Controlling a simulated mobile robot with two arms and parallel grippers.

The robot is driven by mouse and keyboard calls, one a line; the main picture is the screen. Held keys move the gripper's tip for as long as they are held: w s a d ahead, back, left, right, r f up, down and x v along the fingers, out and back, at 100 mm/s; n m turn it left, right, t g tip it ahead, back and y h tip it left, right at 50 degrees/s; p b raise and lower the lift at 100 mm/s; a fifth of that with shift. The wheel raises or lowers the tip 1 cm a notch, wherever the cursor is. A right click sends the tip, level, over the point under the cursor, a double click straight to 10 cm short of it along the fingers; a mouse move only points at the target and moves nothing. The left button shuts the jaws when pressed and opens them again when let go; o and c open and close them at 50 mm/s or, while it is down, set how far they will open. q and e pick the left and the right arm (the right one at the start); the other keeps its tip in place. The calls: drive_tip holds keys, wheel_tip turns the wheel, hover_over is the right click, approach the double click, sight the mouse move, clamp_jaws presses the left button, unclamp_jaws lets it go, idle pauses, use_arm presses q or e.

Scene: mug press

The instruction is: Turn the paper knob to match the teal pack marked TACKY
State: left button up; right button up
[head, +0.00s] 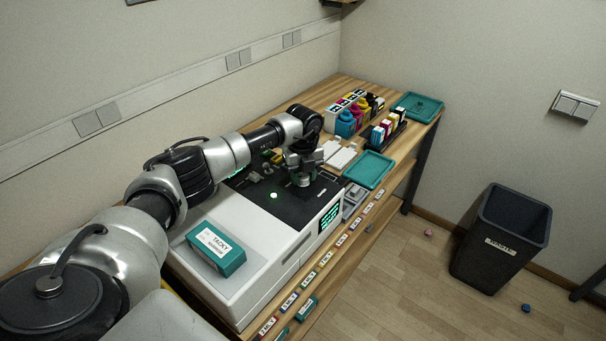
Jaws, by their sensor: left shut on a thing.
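The teal pack (217,248) with a white label reading TACKY lies on the near part of the white press (240,284). The press has a dark top panel (262,207) with a lit green spot and a green-lit screen on its front side. My left gripper (303,179) is over the far part of the dark panel, pointing down. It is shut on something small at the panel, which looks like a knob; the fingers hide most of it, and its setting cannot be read. My right gripper is not in view.
Ink bottles and boxes (353,113) stand at the back of the wooden table. Teal trays (369,169) lie at the right edge. Small labels line the front edge. A black waste bin (500,240) stands on the floor at right.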

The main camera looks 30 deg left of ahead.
sight(303, 176)
use_arm(q)
drive_tip(key=o, duration=0.9)
wheel_tip(303, 176, up, 11)
drive_tip(key=shift+f+b, duration=0.1)
drive_tip(key=shift+b, duration=1.15)
